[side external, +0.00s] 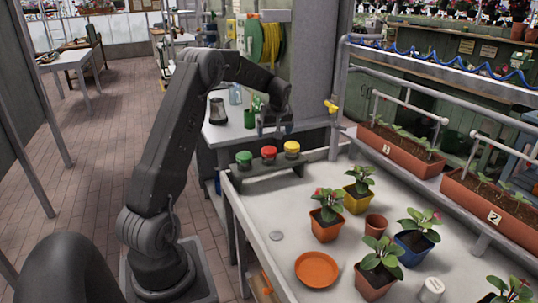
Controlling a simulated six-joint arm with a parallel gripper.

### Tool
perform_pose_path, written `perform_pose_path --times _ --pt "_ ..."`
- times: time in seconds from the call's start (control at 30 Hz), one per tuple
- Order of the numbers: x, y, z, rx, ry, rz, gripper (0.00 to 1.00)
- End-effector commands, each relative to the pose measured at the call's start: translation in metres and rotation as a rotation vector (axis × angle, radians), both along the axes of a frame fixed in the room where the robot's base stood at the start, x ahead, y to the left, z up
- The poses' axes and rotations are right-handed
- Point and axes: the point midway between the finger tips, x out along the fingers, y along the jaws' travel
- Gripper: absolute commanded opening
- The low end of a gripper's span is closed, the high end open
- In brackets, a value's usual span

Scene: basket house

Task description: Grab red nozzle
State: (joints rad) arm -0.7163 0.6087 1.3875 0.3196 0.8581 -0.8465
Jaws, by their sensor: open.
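The red nozzle (269,152) sits on a dark rack (270,165) at the far left corner of the pale work table. A green nozzle (244,158) stands to its left and a yellow nozzle (292,147) to its right. My gripper (275,131) points down above the rack, open and empty. It is apart from the nozzles and appears nearest the red and yellow ones. Its exact depth relative to the rack is hard to tell.
Potted plants (328,215), an empty terracotta pot (376,225) and an orange saucer (316,269) stand on the work table (285,212). A yellow-handled tap (331,107) and pipe are right of my gripper. A bench with bottles (235,94) is behind.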

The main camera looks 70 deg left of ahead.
Motion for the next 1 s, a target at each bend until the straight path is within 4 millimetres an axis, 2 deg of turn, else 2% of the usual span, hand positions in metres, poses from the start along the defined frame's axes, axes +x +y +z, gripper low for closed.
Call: perform_pose_path --times 0.17,0.5,0.77,1.0 --pt "-0.001 0.016 -0.019 0.0 0.001 0.031 0.94" --pt "0.003 0.038 -0.075 -0.001 0.002 0.028 0.94" --pt "0.004 0.045 -0.092 0.0 0.001 0.027 0.94" --pt "0.008 0.058 -0.124 -0.001 0.001 0.026 0.94"
